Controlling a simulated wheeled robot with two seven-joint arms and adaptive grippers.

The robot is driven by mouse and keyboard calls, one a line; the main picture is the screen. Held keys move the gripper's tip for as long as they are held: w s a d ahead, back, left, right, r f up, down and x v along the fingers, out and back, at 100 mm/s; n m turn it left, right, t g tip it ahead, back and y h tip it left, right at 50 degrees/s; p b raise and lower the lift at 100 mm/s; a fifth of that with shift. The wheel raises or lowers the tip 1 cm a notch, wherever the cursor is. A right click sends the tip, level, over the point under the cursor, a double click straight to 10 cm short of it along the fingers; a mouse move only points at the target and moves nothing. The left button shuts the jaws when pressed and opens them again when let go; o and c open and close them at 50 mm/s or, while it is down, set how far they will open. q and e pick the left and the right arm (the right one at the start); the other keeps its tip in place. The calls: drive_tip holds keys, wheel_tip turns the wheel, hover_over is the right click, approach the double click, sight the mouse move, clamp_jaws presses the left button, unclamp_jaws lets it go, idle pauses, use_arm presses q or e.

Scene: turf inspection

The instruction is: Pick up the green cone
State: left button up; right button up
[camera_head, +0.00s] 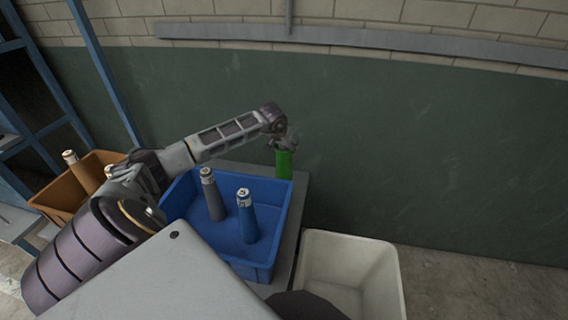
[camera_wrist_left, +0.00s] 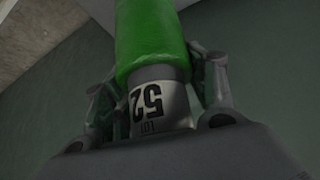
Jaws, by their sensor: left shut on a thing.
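The green cone (camera_head: 284,164) is a slim green piece that hangs below my left gripper (camera_head: 286,141) in the head view, at the back right corner of the blue crate. In the left wrist view the green cone (camera_wrist_left: 150,45) fills the top middle, and its pale end bears the number 52. The fingers of my left gripper (camera_wrist_left: 160,95) lie on both sides of it and are shut on it. In the head view I cannot tell how far its lower end is above the crate rim. My right gripper does not show.
A blue crate (camera_head: 265,272) holds a grey cone (camera_head: 213,196) and a blue cone (camera_head: 247,218). An orange crate (camera_head: 62,198) with tan cones stands at the left. A white bin (camera_head: 388,265) stands at the right. A green wall is behind.

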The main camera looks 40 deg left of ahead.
use_arm(q)
drive_tip(key=shift+c, duration=0.8)
drive_tip(key=shift+r, duration=0.75)
wheel_tip(320, 180, up, 6)
drive_tip(key=shift+r, duration=1.3)
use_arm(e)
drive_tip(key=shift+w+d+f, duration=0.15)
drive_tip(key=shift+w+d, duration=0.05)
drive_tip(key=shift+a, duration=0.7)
